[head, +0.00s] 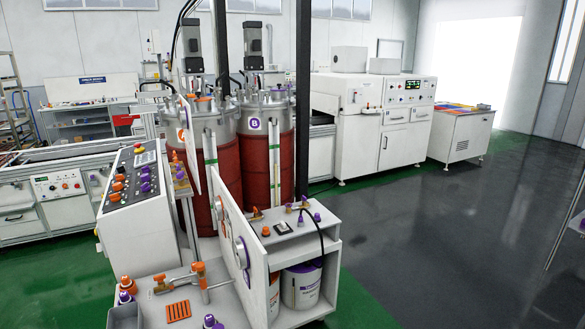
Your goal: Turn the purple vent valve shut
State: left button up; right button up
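Neither of my grippers shows in the head view. Several small purple parts are visible, and I cannot tell which one is the vent valve. A purple-handled fitting (303,202) sits on top of the white cabinet (290,235), beside an orange-handled one (256,213). The red-bodied tank with the purple B badge (254,124) stands behind the cabinet, and small purple parts (291,88) show near its lid. Whether any of these valves is open or shut is too small to tell.
A sloped control panel (133,183) with orange and purple knobs stands left of the tanks. A bench (242,309) with orange and purple fittings is in front. Dark posts rise near the tanks. A white oven-like machine (385,125) stands behind. The grey floor at right (450,240) is clear.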

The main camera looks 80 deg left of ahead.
aim_at(180, 176)
jog(key=z, duration=0.1)
jog(key=k, duration=2.55)
jog(key=u, duration=2.95)
jog(key=i, duration=1.4)
jog(key=z, duration=2.35)
